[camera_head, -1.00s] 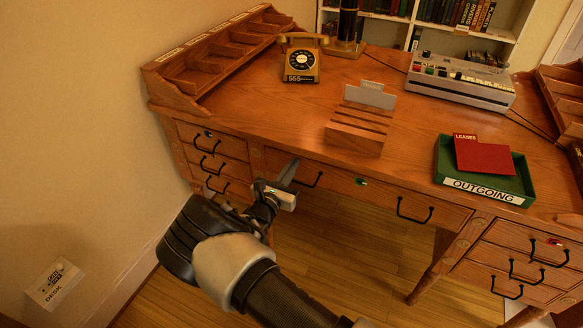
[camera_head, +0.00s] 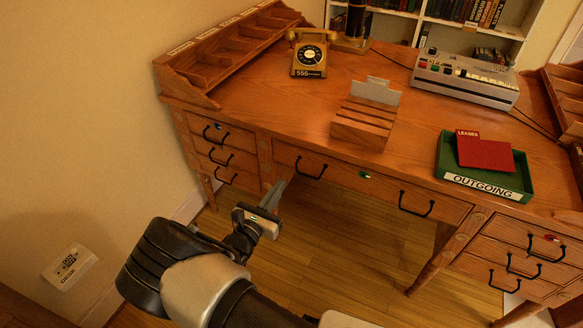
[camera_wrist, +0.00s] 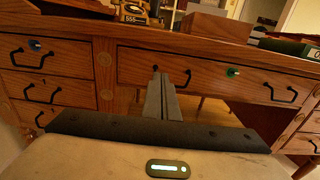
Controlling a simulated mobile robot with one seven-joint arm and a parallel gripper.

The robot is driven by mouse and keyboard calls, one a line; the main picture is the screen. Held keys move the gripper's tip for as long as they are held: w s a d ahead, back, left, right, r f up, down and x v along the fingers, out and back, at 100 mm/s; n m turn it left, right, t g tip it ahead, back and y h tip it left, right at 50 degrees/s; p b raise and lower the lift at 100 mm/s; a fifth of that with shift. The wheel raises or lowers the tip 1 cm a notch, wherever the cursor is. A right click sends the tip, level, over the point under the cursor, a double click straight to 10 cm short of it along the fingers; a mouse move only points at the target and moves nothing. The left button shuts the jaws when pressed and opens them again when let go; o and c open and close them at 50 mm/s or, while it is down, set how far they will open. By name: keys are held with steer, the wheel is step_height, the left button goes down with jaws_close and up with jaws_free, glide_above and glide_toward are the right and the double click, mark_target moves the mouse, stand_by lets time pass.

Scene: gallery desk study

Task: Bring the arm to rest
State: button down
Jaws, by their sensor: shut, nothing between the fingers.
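My gripper (camera_head: 273,195) is in front of the desk, below the level of the desk top, near the left end of the wide middle drawer. Its two fingers are together with nothing between them. In the wrist view the closed fingers (camera_wrist: 162,97) point toward the middle drawer front (camera_wrist: 205,72) and its left black handle. I cannot tell the exact gap between the fingertips and the desk, but no contact shows. My arm reaches up from the bottom of the head view.
The wooden desk (camera_head: 285,115) holds a telephone (camera_head: 309,58), a slotted wooden block (camera_head: 362,123) with a grey card, a keyed machine (camera_head: 465,80) and a green OUTGOING tray (camera_head: 487,187) with a red folder. A wall plate (camera_head: 70,266) is at left. Open floor lies under the desk.

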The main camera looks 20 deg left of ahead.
steer(key=shift+s, duration=0.15)
steer(key=w+d+r+m+g+h, duration=0.2)
steer(key=d+r+m+g+h, duration=0.2)
steer(key=d+r+m, duration=0.45)
steer(key=w+d+r+m+g+h, duration=0.2)
steer(key=d+r+m+g+h, duration=0.25)
steer(key=d, duration=0.75)
steer(key=s+d+r+m+g+y, duration=0.25)
steer(key=s+d+r+m, duration=0.2)
steer(key=d, duration=0.25)
steer(key=s+d+r+m+g+y, duration=0.1)
steer(key=s+d+r+m+g, duration=0.2)
steer(key=d+r+m+g, duration=0.25)
steer(key=s+d+r+m+t+y, duration=0.2)
steer(key=s+d+r+m+y, duration=0.1)
steer(key=s+r+m, duration=0.4)
steer(key=s+d+r+m+t+y, duration=0.2)
steer(key=s+d+r+m+y, duration=0.25)
steer(key=s, duration=0.45)
step_height(320, 180, up, 21)
steer(key=a+p, duration=0.1)
steer(key=p, duration=2.1)
steer(key=shift+h, duration=0.45)
steer(key=shift+r+m, duration=0.1)
steer(key=shift+m, duration=0.15)
